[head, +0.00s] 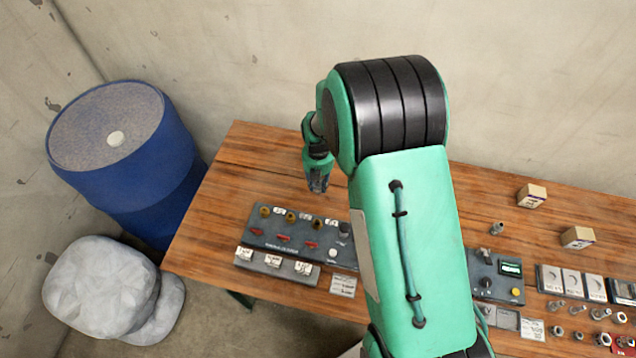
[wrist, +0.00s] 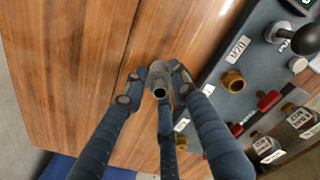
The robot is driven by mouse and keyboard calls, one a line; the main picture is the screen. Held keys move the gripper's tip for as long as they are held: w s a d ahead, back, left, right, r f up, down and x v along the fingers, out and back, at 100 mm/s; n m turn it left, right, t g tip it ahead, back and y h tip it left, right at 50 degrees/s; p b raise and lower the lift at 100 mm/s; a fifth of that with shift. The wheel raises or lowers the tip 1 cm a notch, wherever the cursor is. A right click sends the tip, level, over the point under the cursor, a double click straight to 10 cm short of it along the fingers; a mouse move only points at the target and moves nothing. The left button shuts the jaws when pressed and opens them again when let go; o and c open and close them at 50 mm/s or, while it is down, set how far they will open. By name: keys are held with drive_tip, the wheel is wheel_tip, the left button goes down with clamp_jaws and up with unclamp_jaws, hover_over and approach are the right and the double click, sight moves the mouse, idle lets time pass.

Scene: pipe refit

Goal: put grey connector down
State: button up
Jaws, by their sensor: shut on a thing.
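My gripper (head: 318,183) points down over the left part of the wooden workbench (head: 245,165), behind the dark panel. In the wrist view my gripper (wrist: 157,88) is shut on the grey connector (wrist: 159,77), a short hollow metal piece between the fingertips. Its open end faces the camera. Bare wood lies beyond it, and I cannot tell whether it touches the wood. In the head view the connector is too small and hidden to make out.
The dark panel (head: 285,228) with brass fittings and red levers stands close to the gripper; a brass fitting (wrist: 233,81) shows in the wrist view. Small boxes (head: 531,196), a grey fitting (head: 497,228) and several loose parts lie at right. A blue barrel (head: 150,190) stands left.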

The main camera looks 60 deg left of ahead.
drive_tip(key=shift+w, duration=0.1)
idle(0.5)
drive_tip(key=w+d+m, duration=0.1)
drive_tip(key=w+d, duration=0.1)
drive_tip(key=w, duration=0.1)
drive_tip(key=w+d+m, duration=0.1)
drive_tip(key=w+d, duration=0.2)
drive_tip(key=w, duration=0.1)
drive_tip(key=w+d+m, duration=0.1)
drive_tip(key=w+d, duration=0.1)
drive_tip(key=w, duration=0.2)
drive_tip(key=shift+d+r, duration=0.1)
drive_tip(key=shift+d, duration=0.3)
drive_tip(key=w+d+m, duration=0.1)
drive_tip(key=w+d, duration=0.3)
drive_tip(key=w+d+m, duration=0.2)
drive_tip(key=w+d, duration=0.3)
drive_tip(key=shift+m, duration=0.3)
drive_tip(key=w+d+m, duration=0.2)
drive_tip(key=w+d, duration=0.1)
drive_tip(key=d, duration=0.3)
drive_tip(key=w+d+m, duration=0.1)
drive_tip(key=w+d, duration=0.3)
drive_tip(key=d, duration=0.2)
drive_tip(key=w+d+m, duration=0.2)
drive_tip(key=w+d, duration=0.1)
drive_tip(key=d, duration=0.3)
drive_tip(key=shift+w+m, duration=0.3)
drive_tip(key=shift+w, duration=0.05)
